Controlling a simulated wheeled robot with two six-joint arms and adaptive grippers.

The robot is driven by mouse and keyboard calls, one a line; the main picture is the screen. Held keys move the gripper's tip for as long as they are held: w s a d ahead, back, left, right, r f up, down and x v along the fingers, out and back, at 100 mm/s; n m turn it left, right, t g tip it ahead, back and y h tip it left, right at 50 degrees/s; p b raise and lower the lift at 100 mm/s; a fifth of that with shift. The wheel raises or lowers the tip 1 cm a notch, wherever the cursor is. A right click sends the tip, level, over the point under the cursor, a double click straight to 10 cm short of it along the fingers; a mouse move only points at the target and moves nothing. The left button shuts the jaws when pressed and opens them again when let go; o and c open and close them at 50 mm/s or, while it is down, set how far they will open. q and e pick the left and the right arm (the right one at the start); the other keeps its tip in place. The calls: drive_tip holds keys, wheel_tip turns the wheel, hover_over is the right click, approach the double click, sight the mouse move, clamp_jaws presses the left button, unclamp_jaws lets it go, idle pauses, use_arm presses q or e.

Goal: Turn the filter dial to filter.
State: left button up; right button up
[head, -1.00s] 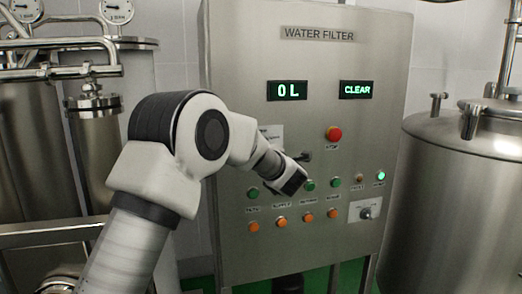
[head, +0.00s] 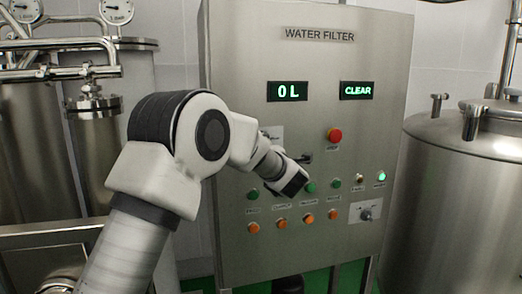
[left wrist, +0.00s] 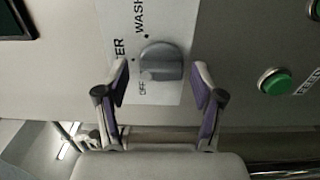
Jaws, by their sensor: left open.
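The filter dial (left wrist: 161,62) is a round grey knob on a white label plate (left wrist: 180,18) in the left wrist view. WASH, letters ending in ER, and OFF are printed around it. I cannot clearly tell which mark it points to. My left gripper (left wrist: 161,80) is open, with one finger on each side of the dial and a gap showing at both sides. In the head view my left gripper (head: 294,184) is at the panel front and hides the dial; a corner of the plate (head: 273,132) shows behind my arm. My right gripper is not in view.
The WATER FILTER cabinet (head: 300,65) has displays reading 0 L (head: 287,91) and CLEAR (head: 357,90). A red stop button (head: 334,135), green buttons (head: 336,183) and orange buttons (head: 309,218) sit near the gripper. A steel tank (head: 460,200) stands right.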

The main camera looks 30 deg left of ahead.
use_arm(q)
drive_tip(key=v, duration=1.1)
drive_tip(key=shift+s+d, duration=0.2)
drive_tip(key=shift+a, duration=0.1)
